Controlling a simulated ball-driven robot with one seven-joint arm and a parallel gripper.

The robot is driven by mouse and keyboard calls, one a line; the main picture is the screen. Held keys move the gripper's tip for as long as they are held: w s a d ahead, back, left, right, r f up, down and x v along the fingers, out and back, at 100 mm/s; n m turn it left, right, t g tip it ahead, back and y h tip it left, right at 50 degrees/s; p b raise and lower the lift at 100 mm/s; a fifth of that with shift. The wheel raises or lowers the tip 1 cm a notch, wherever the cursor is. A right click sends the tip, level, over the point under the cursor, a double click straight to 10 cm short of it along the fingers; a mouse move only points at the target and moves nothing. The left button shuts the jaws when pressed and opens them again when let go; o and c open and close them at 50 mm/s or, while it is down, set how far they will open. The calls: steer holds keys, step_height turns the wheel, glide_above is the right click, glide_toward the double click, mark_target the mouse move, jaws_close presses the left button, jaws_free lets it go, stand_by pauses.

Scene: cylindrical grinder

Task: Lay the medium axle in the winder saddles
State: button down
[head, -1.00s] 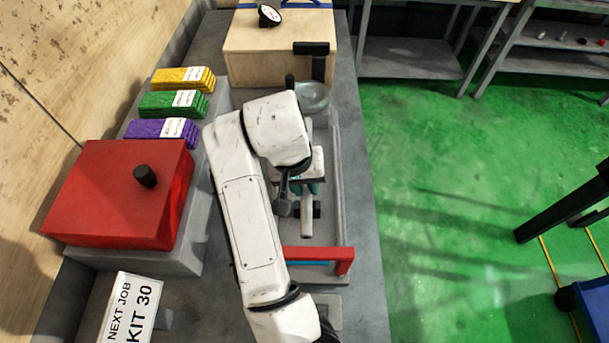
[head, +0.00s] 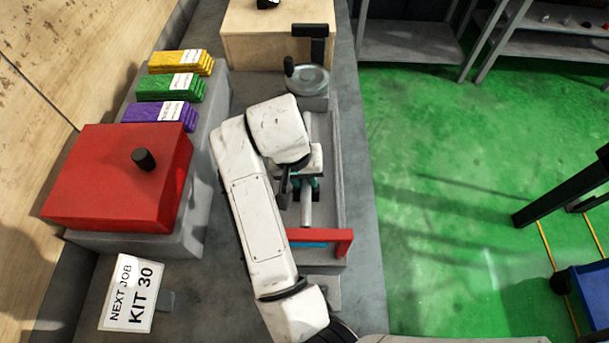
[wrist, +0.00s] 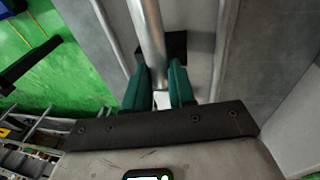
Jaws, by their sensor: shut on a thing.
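My gripper (head: 314,184) is in the long grey bed beyond the red bar, its teal fingers partly hidden by my arm. In the wrist view my gripper (wrist: 160,90) is shut on a bare silver rod, the axle (wrist: 150,32). The axle also shows in the head view (head: 306,208), lying lengthwise along the bed. A black block (wrist: 176,45) lies behind the axle in the wrist view; it may be a saddle. I cannot tell whether the axle touches it. The saddles are not clearly visible in the head view, and my arm hides part of the bed.
A red bar (head: 338,242) crosses the near end of the bed. A handwheel (head: 308,78) and a wooden box (head: 270,42) stand beyond it. Green floor lies right.

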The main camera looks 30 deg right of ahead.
steer(key=shift+s+d+f, duration=0.1)
steer(key=shift+s+f, duration=0.05)
steer(key=shift+f, duration=0.45)
steer(key=c, duration=1.2)
jaws_free()
steer(key=shift+f+b, duration=0.15)
steer(key=shift+b, duration=0.15)
steer(key=shift+r+p, duration=0.4)
steer(key=shift+r, duration=0.1)
steer(key=v, duration=0.6)
steer(key=p+v, duration=0.1)
steer(key=v, duration=0.5)
steer(key=shift+w+r, duration=0.2)
steer(key=shift+r, duration=0.2)
